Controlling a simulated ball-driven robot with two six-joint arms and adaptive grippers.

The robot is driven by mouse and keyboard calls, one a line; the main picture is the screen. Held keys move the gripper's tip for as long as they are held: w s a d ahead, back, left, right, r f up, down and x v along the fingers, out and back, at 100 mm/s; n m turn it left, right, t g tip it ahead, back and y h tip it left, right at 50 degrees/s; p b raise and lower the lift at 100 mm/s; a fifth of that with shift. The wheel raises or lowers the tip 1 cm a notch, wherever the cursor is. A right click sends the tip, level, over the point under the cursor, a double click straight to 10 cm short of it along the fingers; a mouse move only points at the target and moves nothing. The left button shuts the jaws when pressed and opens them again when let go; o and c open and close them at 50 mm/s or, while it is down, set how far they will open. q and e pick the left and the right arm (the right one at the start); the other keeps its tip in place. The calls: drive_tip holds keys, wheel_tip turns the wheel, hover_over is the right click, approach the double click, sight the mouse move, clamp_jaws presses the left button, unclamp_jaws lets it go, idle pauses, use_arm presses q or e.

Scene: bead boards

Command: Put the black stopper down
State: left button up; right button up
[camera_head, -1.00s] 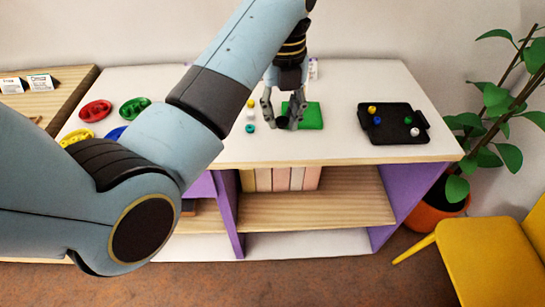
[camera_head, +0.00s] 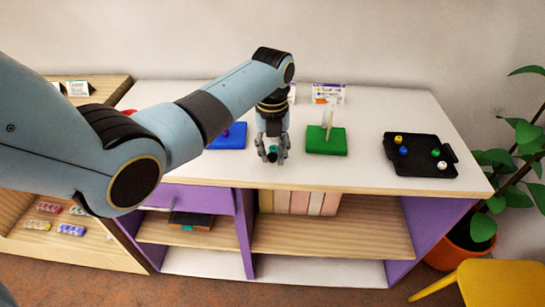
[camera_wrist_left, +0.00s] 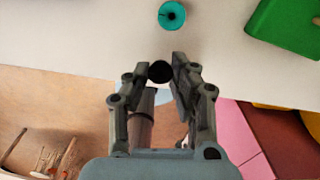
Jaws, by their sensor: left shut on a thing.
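The black stopper (camera_wrist_left: 160,72) is a small dark round piece between the fingertips of my left gripper (camera_head: 272,156), which is shut on it above the white top near its front edge. In the left wrist view the gripper (camera_wrist_left: 163,74) points at the white surface. A teal bead (camera_wrist_left: 171,15) with a dark hole lies just beyond the fingertips, apart from them. In the head view I cannot make out the stopper clearly among the fingers. My right gripper is not in view.
A green board (camera_head: 326,147) with an upright peg (camera_head: 329,123) stands right of the gripper, and a blue board (camera_head: 228,141) left. A black tray (camera_head: 420,165) with several coloured beads is further right. The white top (camera_head: 365,172) is clear between green board and tray.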

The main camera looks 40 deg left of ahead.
use_arm(q)
wheel_tip(320, 180, down, 2)
drive_tip(key=shift+f, duration=0.15)
drive_tip(key=o, duration=0.7)
drive_tip(key=shift+r, duration=0.45)
wheel_tip(320, 180, up, 12)
drive_tip(key=shift+f, duration=0.25)
